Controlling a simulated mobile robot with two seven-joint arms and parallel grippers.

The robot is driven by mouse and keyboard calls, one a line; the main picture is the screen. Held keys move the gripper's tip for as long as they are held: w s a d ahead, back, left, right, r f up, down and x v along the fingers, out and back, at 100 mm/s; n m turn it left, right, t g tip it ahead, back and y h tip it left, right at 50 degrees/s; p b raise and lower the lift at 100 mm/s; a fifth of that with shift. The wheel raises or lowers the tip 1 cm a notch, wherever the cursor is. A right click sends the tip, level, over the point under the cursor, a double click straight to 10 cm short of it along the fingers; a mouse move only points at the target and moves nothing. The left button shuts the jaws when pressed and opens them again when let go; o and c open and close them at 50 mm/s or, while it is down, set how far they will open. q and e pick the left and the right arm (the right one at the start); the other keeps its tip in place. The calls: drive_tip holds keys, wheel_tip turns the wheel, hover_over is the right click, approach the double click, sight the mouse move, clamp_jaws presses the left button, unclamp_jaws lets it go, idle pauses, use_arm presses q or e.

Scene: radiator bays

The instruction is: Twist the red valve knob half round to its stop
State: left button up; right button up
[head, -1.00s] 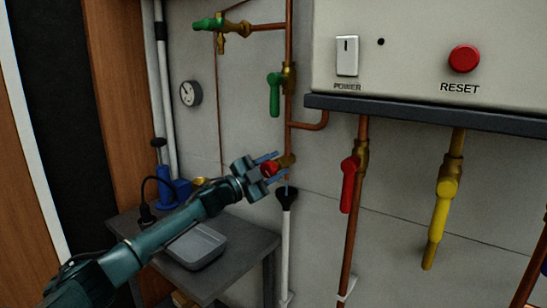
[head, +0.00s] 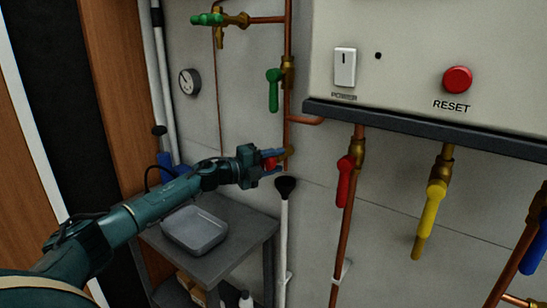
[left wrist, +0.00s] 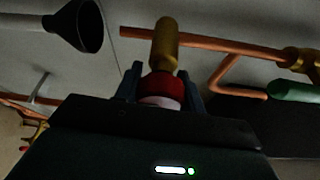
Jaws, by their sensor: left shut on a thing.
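The red valve knob (head: 268,162) sits on a brass valve body (head: 289,154) at the lower end of a copper pipe, left of the boiler. My left gripper (head: 275,162) is shut on the knob, with one finger above it and one below in the head view. In the left wrist view the red knob (left wrist: 163,91) lies between the two fingers (left wrist: 163,88), with the brass body (left wrist: 165,45) straight beyond it. The fingers hide parts of the knob's sides. My right gripper is not in view.
A black funnel (head: 286,187) on a white pipe stands just below the knob. A green lever (head: 274,90) hangs above, and a red lever (head: 345,181) hangs to the right. A grey tray (head: 195,231) lies on the bench below my left arm.

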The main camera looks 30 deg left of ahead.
use_arm(q)
drive_tip(key=shift+m, duration=0.3)
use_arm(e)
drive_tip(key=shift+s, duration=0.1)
use_arm(q)
drive_tip(key=o, duration=1)
drive_tip(key=shift+c, duration=0.2)
drive_tip(key=b+v, duration=0.6)
drive_tip(key=v, duration=0.7)
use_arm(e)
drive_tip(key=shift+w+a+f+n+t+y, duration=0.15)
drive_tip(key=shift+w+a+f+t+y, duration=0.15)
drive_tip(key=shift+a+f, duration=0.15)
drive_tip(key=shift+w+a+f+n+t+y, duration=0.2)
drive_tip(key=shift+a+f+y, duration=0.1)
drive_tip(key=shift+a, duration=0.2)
use_arm(q)
drive_tip(key=shift+r, duration=0.15)
